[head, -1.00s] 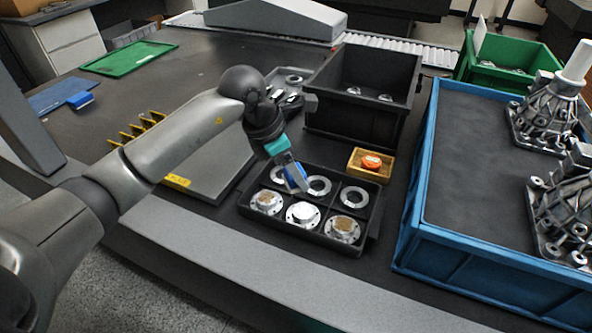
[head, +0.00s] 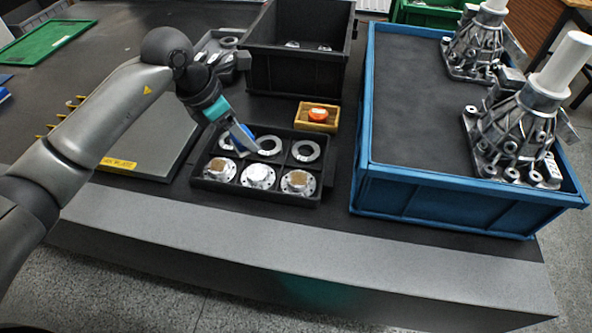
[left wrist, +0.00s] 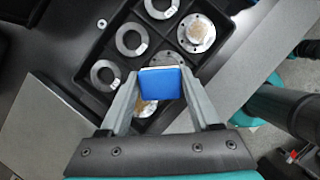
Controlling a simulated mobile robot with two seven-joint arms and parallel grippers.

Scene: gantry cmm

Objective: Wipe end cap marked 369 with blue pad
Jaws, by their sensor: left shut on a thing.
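A black divided tray (head: 212,188) holds a row of rings at the back and three round metal end caps at the front. The left cap (head: 220,168) and right cap (head: 298,181) have brown smudges on top; the middle cap (head: 258,176) looks clean silver. No number is readable on any cap. My left gripper (head: 243,143) is shut on the blue pad (left wrist: 164,83) and holds it above the tray, in front of the back-left ring in the head view. In the left wrist view the pad partly hides the left cap (left wrist: 146,107). My right gripper is not seen.
A small yellow box (head: 304,125) with an orange-red item stands behind the tray. A black bin (head: 290,70) stands farther back. A blue crate (head: 440,202) with metal housings is at the right. A grey plate (head: 150,140) lies at the left.

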